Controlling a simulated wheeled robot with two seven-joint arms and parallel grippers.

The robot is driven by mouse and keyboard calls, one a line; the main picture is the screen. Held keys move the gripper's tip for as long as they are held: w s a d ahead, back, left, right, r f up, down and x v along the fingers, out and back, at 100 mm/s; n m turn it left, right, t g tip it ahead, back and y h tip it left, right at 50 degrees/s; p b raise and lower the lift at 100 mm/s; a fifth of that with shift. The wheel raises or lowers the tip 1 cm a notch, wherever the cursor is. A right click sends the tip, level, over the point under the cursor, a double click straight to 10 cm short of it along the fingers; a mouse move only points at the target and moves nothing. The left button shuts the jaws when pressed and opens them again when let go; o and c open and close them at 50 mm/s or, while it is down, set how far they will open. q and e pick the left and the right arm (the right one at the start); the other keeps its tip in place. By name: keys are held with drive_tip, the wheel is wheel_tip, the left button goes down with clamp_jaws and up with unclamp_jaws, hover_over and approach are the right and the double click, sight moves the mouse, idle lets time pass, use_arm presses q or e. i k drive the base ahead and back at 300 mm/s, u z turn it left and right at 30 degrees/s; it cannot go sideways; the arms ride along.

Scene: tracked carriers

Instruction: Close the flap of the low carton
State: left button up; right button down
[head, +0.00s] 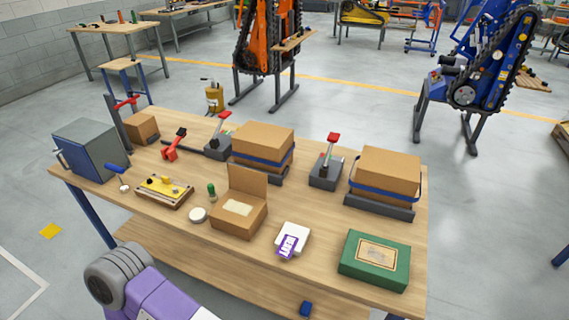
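The low carton (233,222) is a small brown cardboard box near the front middle of the workbench. Its flap (247,181) stands up at the back edge, so the carton is open. Pale contents (238,207) show inside. Neither of my grippers is in view. A purple and grey link of my arm shows at the lower left, in front of the bench and apart from the carton.
The wooden workbench (330,262) holds a white round lid (198,215) and green bottle left of the carton, a white-purple packet (292,241) and green box (374,261) right. Strapped boxes (263,147) and red-handled levers stand behind. Bare wood lies in front.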

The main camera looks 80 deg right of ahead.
sight(244, 180)
drive_tip(key=z, duration=1.45)
